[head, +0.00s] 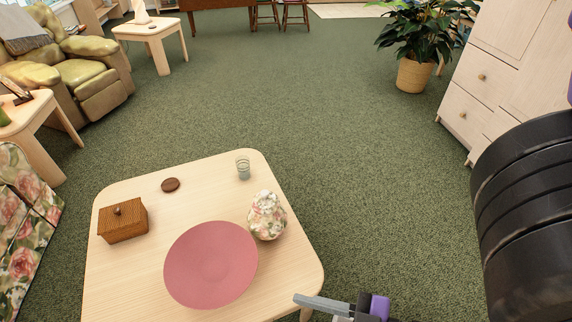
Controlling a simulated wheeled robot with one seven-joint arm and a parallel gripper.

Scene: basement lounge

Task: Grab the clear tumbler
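The clear tumbler (243,168) stands upright near the far right corner of the pale wooden coffee table (145,283). A floral jar (267,216) stands in front of it, a little to the right and apart from it. My gripper (335,306) shows only in part at the bottom edge, off the table's front right side and well away from the tumbler. One long grey finger points left; the rest is cut off, so I cannot see whether it is open or shut.
A floral sofa (24,235) is at left. Green carpet (350,150) is clear beyond and right of the table. A pale cabinet (490,80) stands at right.

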